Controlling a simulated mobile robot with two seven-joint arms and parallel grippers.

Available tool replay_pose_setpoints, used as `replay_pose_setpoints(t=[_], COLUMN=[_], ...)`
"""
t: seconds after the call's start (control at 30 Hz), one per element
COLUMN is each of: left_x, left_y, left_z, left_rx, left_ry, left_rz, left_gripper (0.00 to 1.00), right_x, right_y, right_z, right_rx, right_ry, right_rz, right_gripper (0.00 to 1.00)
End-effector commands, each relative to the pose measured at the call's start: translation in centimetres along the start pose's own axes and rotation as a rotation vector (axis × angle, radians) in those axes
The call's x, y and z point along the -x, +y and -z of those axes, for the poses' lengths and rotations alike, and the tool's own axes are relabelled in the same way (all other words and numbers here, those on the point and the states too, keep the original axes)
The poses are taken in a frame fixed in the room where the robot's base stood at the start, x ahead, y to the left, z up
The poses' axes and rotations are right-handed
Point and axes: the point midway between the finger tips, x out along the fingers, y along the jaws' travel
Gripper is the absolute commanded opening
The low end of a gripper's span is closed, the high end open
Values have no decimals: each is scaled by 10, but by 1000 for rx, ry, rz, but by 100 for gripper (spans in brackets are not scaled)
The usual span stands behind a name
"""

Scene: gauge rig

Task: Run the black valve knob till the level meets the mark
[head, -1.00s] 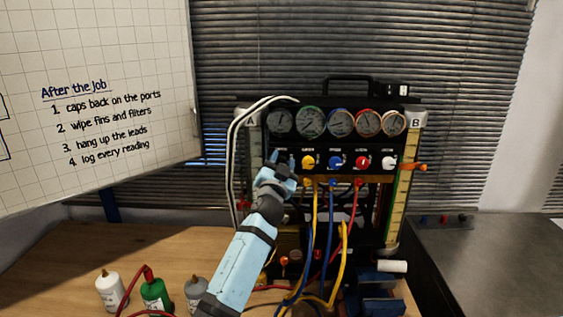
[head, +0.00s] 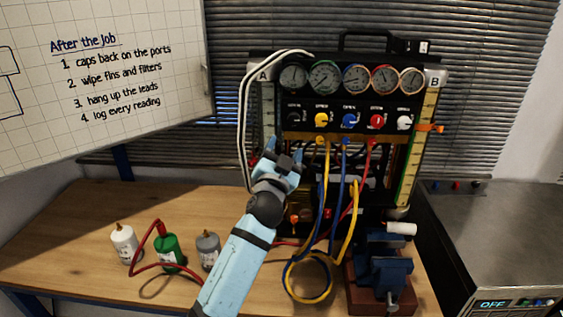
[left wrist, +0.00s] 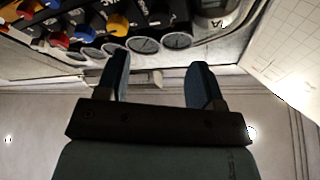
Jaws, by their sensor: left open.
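The black valve knob (head: 294,118) is at the left end of the knob row on the gauge rig (head: 350,95), left of the yellow knob (head: 320,119). In the left wrist view the rig appears upside down, with a black knob (left wrist: 156,12) near the top edge. My left gripper (head: 283,150) is open and empty, below the black knob and apart from it; its two fingers also show in the left wrist view (left wrist: 157,82). Scale B (head: 424,120) on the right has an orange marker (head: 430,128). Scale A (head: 267,105) is partly hidden behind my gripper. I cannot read a level clearly.
Yellow, blue and red hoses (head: 345,190) hang from the panel front, right of my gripper. A white hose (head: 243,120) loops at the left. A blue vise (head: 383,268) and several bottles (head: 167,250) stand on the wooden bench (head: 80,225).

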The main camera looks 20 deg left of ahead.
Motion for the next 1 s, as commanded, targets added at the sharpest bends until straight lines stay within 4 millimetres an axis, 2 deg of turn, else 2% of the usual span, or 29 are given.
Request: replay_pose_setpoints(t=[0.1, 0.23, 1.0], left_x=[17, 24, 27], left_y=[1, 0, 1], left_z=[-1, 0, -2], left_rx=[1, 1, 2], left_ry=[0, 1, -6], left_rz=[-1, 0, -5], left_gripper=[61, 61, 61], right_x=[-3, -3, -2], right_y=[0, 0, 0], right_z=[-5, -7, -3], right_rx=[0, 0, 0], right_ry=[-3, -4, 2], right_rz=[0, 0, 0], right_gripper=[61, 61, 61])
